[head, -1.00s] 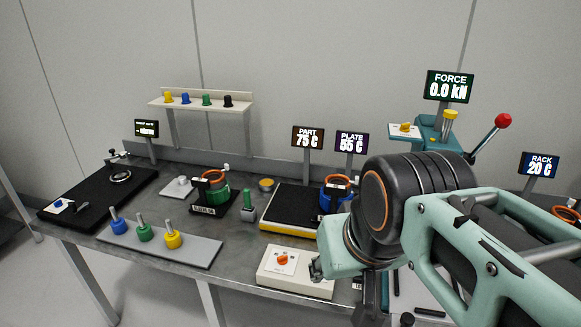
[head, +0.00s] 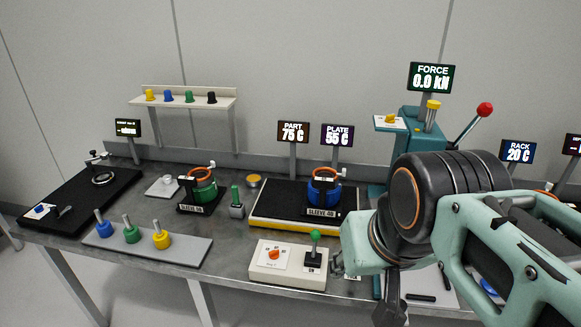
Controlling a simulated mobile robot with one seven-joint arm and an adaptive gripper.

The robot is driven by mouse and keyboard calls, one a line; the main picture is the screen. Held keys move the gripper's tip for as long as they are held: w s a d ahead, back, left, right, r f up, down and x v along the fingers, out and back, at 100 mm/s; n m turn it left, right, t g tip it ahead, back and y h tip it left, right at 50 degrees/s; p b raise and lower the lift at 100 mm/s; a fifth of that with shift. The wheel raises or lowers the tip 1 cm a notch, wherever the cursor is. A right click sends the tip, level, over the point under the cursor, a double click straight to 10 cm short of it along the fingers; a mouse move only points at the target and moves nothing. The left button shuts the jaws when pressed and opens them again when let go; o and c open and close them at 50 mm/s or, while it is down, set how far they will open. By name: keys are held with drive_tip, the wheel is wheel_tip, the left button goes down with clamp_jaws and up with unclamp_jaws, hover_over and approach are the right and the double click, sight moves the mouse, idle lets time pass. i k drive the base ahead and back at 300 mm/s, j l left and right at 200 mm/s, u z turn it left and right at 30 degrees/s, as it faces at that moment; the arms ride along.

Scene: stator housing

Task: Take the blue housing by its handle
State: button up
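The blue housing (head: 329,194) stands upright on the black heating plate (head: 275,203), with an orange ring at its top and a small light-coloured knob above the rim. A black block labelled SLEEVE 40 is in front of it. Which part is its handle is too small to tell. My gripper (head: 388,312) hangs at the bottom edge of the head view, to the right of the housing and nearer the camera, clear of it. Only its dark upper part shows; the fingertips are cut off, so its opening is hidden.
A control box (head: 288,265) with an orange knob and green-topped lever stands in front of the plate. A green housing (head: 205,186) sits to the left. A teal press (head: 410,140) with a red-knobbed lever stands behind my arm. Signs (head: 293,132) rise behind the plate.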

sight(321, 203)
drive_tip(key=i+j+z, duration=0.4)
drive_tip(key=i+j, duration=0.4)
drive_tip(key=j, duration=0.1)
